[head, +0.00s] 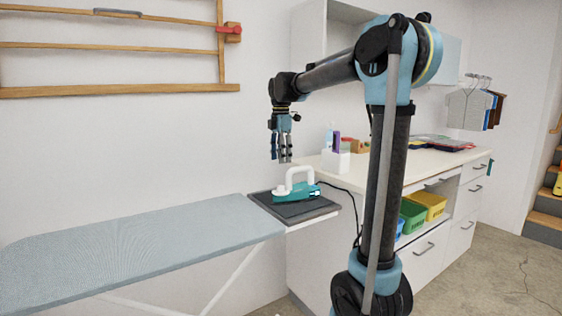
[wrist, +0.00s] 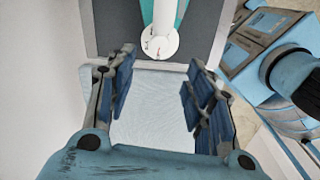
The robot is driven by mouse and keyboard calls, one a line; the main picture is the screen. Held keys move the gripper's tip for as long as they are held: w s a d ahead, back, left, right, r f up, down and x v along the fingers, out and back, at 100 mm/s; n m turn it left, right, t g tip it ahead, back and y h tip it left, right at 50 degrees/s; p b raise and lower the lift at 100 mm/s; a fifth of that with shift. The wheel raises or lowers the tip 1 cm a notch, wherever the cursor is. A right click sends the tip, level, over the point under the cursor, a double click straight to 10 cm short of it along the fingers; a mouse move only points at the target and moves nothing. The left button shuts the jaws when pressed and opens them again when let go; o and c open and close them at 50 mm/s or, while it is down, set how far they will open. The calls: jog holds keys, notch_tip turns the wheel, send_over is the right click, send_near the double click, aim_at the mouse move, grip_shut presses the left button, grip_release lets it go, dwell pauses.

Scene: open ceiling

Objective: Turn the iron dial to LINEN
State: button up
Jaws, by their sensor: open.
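The iron (head: 297,192) is teal with a white looped handle and rests on a dark pad (head: 318,208) at the right end of the ironing board. In the wrist view a white, round-ended part of the iron (wrist: 160,42) shows at the top, with small red and dark marks; I cannot tell whether this is the dial, and no LINEN label is readable. My gripper (head: 283,157) hangs pointing down above the iron, apart from it. In the wrist view my gripper (wrist: 160,68) has its two blue-padded fingers spread wide with nothing between them.
The ironing board (head: 130,245) stretches left, bare. A counter (head: 395,166) behind the iron holds a white holder, small bottles and folded cloths. Green (head: 412,216) and yellow (head: 428,203) bins sit on its lower shelf. A dark cord runs from the iron towards the floor.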

notch_tip(320, 180, up, 5)
jog(key=n, duration=0.4)
send_over(281, 187)
jog(key=shift+n, duration=0.3)
jog(key=f, duration=1.7)
jog(key=shift+w, duration=0.2)
jog(key=c, duration=1.1)
